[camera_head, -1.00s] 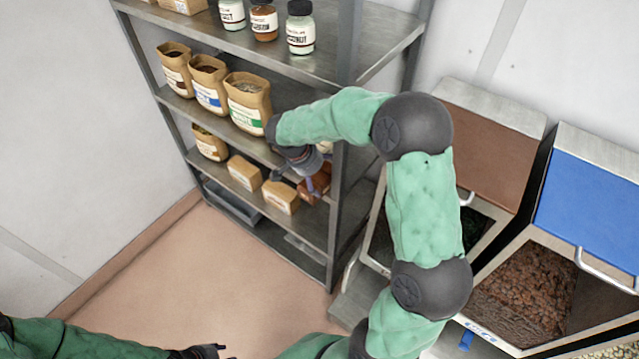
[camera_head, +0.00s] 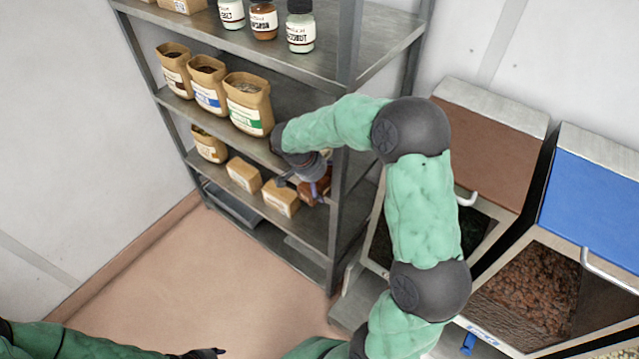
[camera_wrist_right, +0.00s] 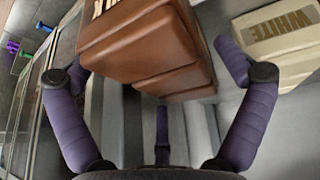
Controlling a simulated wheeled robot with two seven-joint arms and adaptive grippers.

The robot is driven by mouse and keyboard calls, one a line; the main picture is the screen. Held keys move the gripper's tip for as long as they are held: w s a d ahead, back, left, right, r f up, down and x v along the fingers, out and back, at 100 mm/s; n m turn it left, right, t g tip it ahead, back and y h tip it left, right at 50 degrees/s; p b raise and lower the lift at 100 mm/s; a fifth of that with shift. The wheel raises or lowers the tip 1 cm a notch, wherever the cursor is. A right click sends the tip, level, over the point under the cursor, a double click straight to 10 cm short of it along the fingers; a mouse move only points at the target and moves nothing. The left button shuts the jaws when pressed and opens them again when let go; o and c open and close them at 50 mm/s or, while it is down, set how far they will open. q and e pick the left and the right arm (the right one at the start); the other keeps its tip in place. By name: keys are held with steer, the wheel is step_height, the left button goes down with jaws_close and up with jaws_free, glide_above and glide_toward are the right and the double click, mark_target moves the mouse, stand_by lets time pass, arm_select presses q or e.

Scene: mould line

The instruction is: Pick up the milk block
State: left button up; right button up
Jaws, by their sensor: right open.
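A brown block (camera_wrist_right: 140,38) with a label ending in K, only partly visible, fills the upper middle of the right wrist view. It lies between the spread purple fingers of my right gripper (camera_wrist_right: 155,72), which is open. A second brown surface beneath it seems to be another block. In the head view the brown block (camera_head: 322,188) shows on the lower shelf, partly behind the right gripper (camera_head: 301,184). My left gripper (camera_head: 207,353) is at the bottom edge, far from the shelf; its jaws are unclear.
A pale block marked WHITE (camera_wrist_right: 275,32) lies right of the brown ones. A rack post (camera_head: 338,225) stands close to my right gripper. Bins (camera_head: 490,135) stand at right.

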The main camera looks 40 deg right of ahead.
steer(key=shift+f+b, duration=0.15)
steer(key=shift+b, duration=0.15)
stand_by(0.5)
steer(key=c, duration=1.4)
